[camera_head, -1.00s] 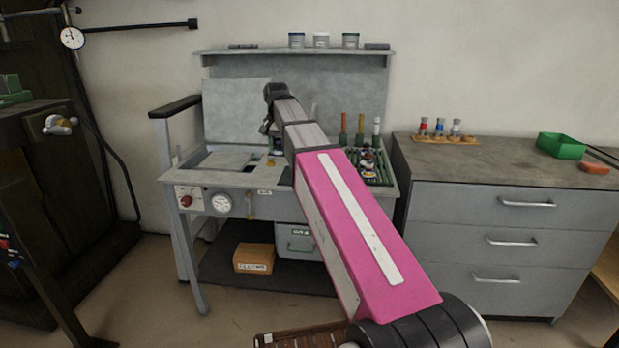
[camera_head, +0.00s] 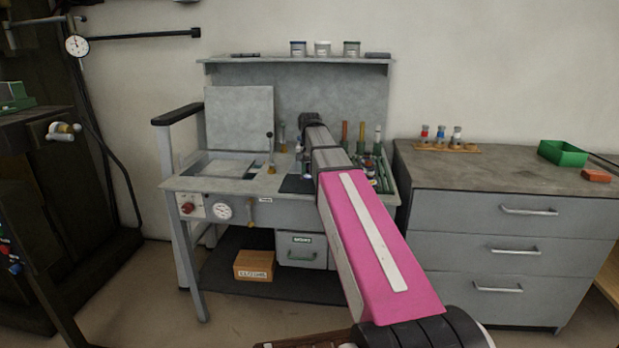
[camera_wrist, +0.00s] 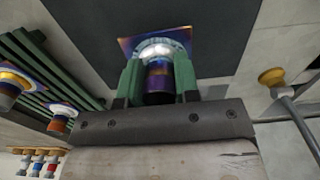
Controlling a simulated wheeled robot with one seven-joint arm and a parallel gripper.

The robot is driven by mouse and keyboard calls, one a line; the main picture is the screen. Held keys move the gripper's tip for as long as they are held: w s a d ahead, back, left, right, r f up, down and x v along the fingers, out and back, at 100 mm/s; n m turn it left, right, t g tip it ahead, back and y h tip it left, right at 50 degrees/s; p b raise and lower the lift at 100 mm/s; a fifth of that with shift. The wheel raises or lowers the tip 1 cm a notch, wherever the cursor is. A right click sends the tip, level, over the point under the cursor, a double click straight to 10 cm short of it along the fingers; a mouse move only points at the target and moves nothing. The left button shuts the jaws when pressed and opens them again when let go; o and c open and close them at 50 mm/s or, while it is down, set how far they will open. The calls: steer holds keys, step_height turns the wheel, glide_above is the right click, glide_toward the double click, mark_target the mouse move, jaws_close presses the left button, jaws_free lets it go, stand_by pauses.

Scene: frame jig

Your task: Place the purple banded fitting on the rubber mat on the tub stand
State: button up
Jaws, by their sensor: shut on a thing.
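My gripper (camera_wrist: 158,78) is shut on the purple banded fitting (camera_wrist: 157,82), with one green finger on each side of it. The fitting has a dark body with purple and orange bands, a shiny silvery collar and a square purple-blue flange. The dark rubber mat (camera_wrist: 100,32) fills the view behind the fitting; I cannot tell whether they touch. In the head view the mat (camera_head: 291,186) lies at the front middle of the grey tub stand (camera_head: 228,184), partly hidden by my arm. My gripper (camera_head: 303,172) is over the mat there, and the fitting is hardly distinguishable.
A green slatted rack (camera_wrist: 45,68) with banded fittings (camera_wrist: 62,120) stands beside the mat. A lever with a dark knob (camera_head: 269,148) rises left of the mat. A recessed tub (camera_head: 222,167) lies farther left. Tall handled tools (camera_head: 361,137) stand at the back right.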

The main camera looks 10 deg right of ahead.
mark_target(309, 177)
steer(key=shift+f, duration=1.45)
steer(key=shift+f, duration=0.1)
steer(key=o, duration=1)
step_height(309, 177, up, 12)
steer(key=shift+r, duration=0.15)
